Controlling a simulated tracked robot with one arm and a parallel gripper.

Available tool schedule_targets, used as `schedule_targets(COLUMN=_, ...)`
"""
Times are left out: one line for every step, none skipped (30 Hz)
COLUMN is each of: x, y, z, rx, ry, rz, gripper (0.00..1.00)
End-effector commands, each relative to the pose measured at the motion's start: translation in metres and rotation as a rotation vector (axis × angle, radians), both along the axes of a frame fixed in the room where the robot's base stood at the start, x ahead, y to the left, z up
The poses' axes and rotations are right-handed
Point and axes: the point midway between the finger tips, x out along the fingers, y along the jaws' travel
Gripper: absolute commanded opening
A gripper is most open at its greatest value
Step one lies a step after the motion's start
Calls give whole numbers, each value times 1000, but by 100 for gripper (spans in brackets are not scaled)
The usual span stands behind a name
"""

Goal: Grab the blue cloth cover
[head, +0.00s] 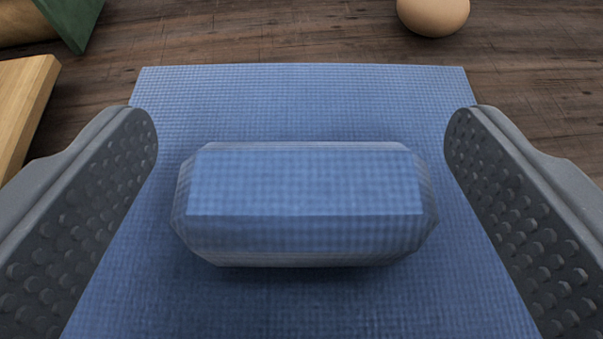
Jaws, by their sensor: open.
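The blue cloth cover (300,95) has a woven texture. It lies flat on the wooden table, with a raised, block-shaped blue part (305,185) in its middle that has bevelled ends. My gripper (302,130) is open, with one grey dimpled finger at the left and one at the right. The raised part sits between the two fingers, with a gap on each side, and neither finger appears to touch it. The near edge of the cloth runs out of the picture. Whether anything lies under the raised part cannot be seen.
A brown egg-like object (433,14) rests at the top right. A light wooden board (22,105) is at the left, near the left finger. A green object (78,22) and a tan rounded object (22,22) are at the top left.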

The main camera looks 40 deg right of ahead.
Motion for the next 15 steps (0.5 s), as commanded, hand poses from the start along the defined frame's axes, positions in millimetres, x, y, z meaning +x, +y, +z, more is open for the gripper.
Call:
schedule_targets(x=5, y=-3, z=-2, rx=0, ry=0, rz=0, gripper=82)
schedule_targets(x=8, y=-5, z=-3, rx=0, ry=-1, rz=1, gripper=82)
schedule_targets(x=11, y=-8, z=-4, rx=-1, ry=-2, rz=0, gripper=82)
schedule_targets(x=13, y=-10, z=-5, rx=-2, ry=-1, rz=0, gripper=82)
schedule_targets(x=14, y=-11, z=-6, rx=-2, ry=-1, rz=1, gripper=82)
schedule_targets(x=15, y=-12, z=-7, rx=0, ry=0, rz=1, gripper=82)
schedule_targets(x=16, y=-12, z=-8, rx=0, ry=0, rz=1, gripper=82)
schedule_targets(x=16, y=-12, z=-8, rx=0, ry=0, rz=1, gripper=82)
schedule_targets(x=16, y=-12, z=-8, rx=0, ry=1, rz=1, gripper=82)
schedule_targets(x=16, y=-12, z=-8, rx=0, ry=1, rz=1, gripper=82)
schedule_targets(x=16, y=-12, z=-8, rx=0, ry=1, rz=1, gripper=82)
schedule_targets(x=16, y=-12, z=-8, rx=0, ry=0, rz=1, gripper=82)
schedule_targets(x=16, y=-12, z=-8, rx=0, ry=0, rz=1, gripper=82)
schedule_targets(x=16, y=-12, z=-8, rx=0, ry=0, rz=1, gripper=76)
schedule_targets(x=16, y=-12, z=-8, rx=0, ry=0, rz=1, gripper=65)
